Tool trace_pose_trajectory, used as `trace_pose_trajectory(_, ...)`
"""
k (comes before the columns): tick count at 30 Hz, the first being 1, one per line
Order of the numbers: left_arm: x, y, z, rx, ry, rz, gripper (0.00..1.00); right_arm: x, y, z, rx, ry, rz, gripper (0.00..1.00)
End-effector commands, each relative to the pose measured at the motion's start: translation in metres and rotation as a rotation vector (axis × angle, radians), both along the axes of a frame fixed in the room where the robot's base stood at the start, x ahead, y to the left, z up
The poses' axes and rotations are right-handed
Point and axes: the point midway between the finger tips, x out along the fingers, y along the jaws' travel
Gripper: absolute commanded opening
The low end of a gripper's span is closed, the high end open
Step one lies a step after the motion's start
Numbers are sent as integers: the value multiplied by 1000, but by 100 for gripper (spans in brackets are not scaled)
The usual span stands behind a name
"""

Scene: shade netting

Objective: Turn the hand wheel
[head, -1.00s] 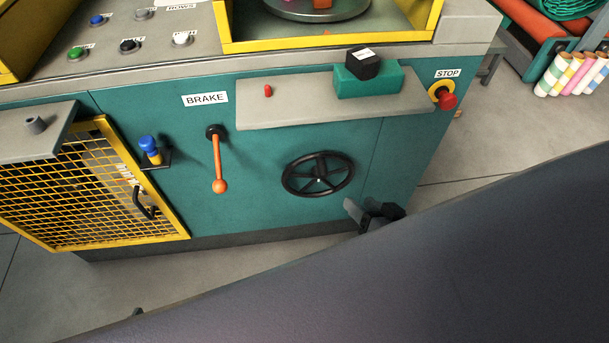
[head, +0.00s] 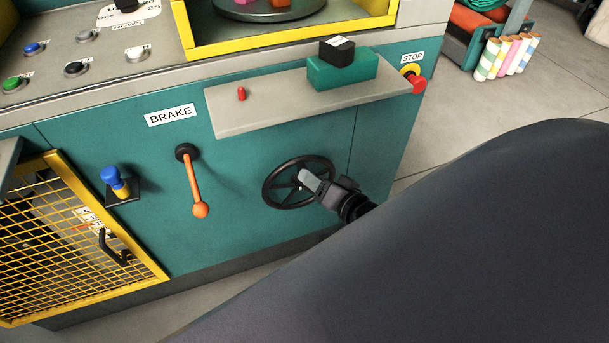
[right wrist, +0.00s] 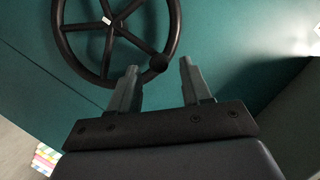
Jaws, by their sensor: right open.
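The black hand wheel (head: 272,194) is mounted on the teal front panel of the machine, below the grey shelf. It has several spokes and a pale mark at its hub. My right gripper (head: 308,178) is in front of the wheel's right part in the head view and covers some of the rim. In the right wrist view the wheel (right wrist: 67,45) is ahead at the upper left. My left gripper is not in view.
An orange brake lever (head: 195,185) hangs left of the wheel. The grey shelf (head: 270,112) juts out above it, with a teal block (head: 340,72) on top. A red stop button (head: 417,84) is at the right corner. A yellow mesh door (head: 85,240) is at left.

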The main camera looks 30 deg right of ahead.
Motion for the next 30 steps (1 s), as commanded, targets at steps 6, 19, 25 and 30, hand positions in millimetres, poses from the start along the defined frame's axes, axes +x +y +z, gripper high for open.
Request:
trace_pose_trajectory(6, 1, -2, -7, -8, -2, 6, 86, 27, 1, -9, -1, 0, 0, 48)
trace_pose_trajectory(19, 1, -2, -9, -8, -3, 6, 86, 39, 2, -12, -1, 2, 1, 48)
trace_pose_trajectory(25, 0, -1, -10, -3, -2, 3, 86, 39, 2, -12, -1, 2, 1, 6)
trace_pose_trajectory(30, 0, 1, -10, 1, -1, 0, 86, 39, 2, -12, -1, 2, 1, 0)
